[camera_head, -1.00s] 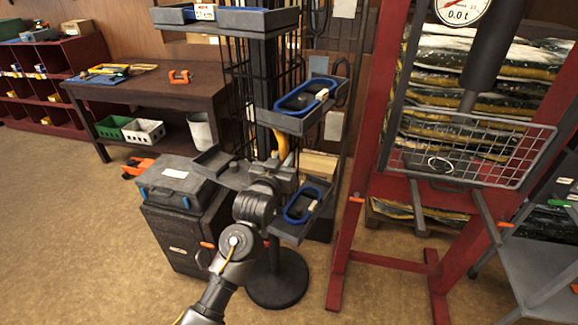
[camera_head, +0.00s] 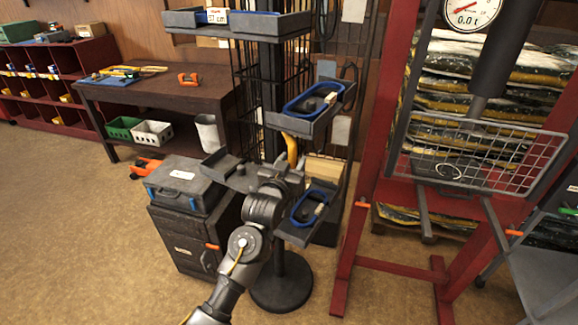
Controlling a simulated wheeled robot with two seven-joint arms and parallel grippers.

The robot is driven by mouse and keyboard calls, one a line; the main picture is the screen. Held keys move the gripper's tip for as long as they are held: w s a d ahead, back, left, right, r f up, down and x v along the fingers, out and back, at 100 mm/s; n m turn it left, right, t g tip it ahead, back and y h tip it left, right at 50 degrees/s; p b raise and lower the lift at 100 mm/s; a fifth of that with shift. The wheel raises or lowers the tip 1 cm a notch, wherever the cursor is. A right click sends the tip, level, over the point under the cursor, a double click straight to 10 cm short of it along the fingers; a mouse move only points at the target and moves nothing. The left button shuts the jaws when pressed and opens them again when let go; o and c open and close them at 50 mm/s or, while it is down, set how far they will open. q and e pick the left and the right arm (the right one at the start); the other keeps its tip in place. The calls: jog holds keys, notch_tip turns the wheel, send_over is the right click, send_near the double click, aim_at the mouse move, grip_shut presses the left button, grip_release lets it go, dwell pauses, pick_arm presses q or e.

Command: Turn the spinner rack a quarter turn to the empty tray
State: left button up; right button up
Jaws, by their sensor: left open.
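The spinner rack is a dark post (camera_head: 270,100) on a round black base (camera_head: 281,285), with grey trays at several heights. The top tray (camera_head: 240,24) has a price label and something blue in it. A middle-right tray (camera_head: 310,122) and a lower-right tray (camera_head: 297,236) each hold a blue looped item. A lower-left tray (camera_head: 216,164) looks empty, though the arm is close and its far part is hard to see. My left gripper (camera_head: 282,166) is open in front of the post, between the lower trays. Its fingertips are largely hidden by its own body, so contact is unclear. My right gripper is out of view.
A grey case (camera_head: 184,184) sits on a dark cabinet (camera_head: 178,238) left of the rack. A wooden workbench (camera_head: 160,90) stands behind. A red press frame (camera_head: 362,180) with a wire basket (camera_head: 480,158) is close on the right. The left floor is clear.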

pick_arm(q)
jog(key=b+v, duration=0.2)
jog(key=v, duration=0.8)
jog(key=shift+s, duration=0.35)
jog(key=shift+a, duration=0.1)
